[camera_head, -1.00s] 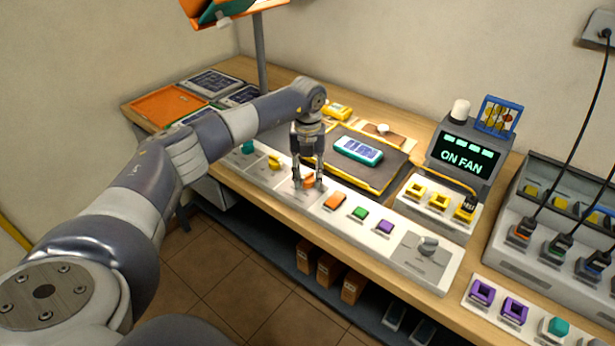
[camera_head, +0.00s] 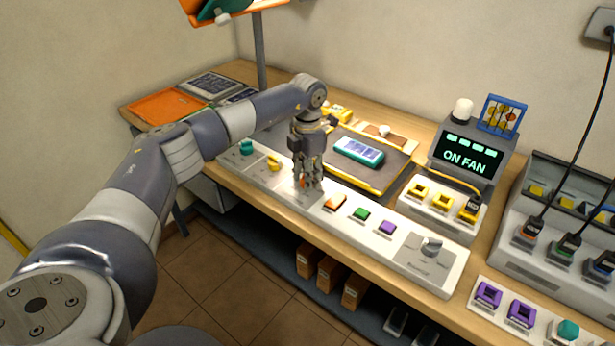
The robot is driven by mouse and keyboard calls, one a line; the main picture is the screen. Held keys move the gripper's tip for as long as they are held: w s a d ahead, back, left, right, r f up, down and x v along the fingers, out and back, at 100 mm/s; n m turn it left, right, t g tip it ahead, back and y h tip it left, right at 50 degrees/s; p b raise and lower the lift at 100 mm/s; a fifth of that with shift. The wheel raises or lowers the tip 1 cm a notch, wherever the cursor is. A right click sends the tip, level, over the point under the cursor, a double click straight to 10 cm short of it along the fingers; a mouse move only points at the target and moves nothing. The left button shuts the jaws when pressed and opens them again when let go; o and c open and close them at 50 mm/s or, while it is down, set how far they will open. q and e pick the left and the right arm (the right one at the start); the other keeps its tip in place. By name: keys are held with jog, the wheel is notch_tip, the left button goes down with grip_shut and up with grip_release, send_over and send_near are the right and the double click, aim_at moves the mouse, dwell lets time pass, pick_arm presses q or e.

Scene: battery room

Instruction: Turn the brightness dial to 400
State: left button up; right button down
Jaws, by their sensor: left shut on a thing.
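A long white control panel (camera_head: 285,200) runs along the front of the wooden bench. It carries a teal knob (camera_head: 246,147), a yellow knob (camera_head: 273,162), an orange knob (camera_head: 302,183) and, at the right end, a grey dial (camera_head: 432,246). My left gripper (camera_head: 308,186) points down at the panel and is shut on the orange knob, which its fingers mostly hide. The knob labels and scale marks are too small to read, so I cannot tell which is the brightness dial or its setting. My right gripper is not in view.
Orange (camera_head: 335,202), green (camera_head: 361,214) and purple (camera_head: 387,227) buttons sit right of my gripper. Behind the panel, a teal device (camera_head: 359,151) lies on a dark mat. Cables hang at the right.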

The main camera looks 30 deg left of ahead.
pick_arm(q)
jog(key=m, duration=0.5)
jog(key=shift+b, duration=0.4)
dwell(0.3)
jog(key=o, duration=1.1)
notch_tip(320, 180, up, 12)
jog(key=shift+r, duration=0.1)
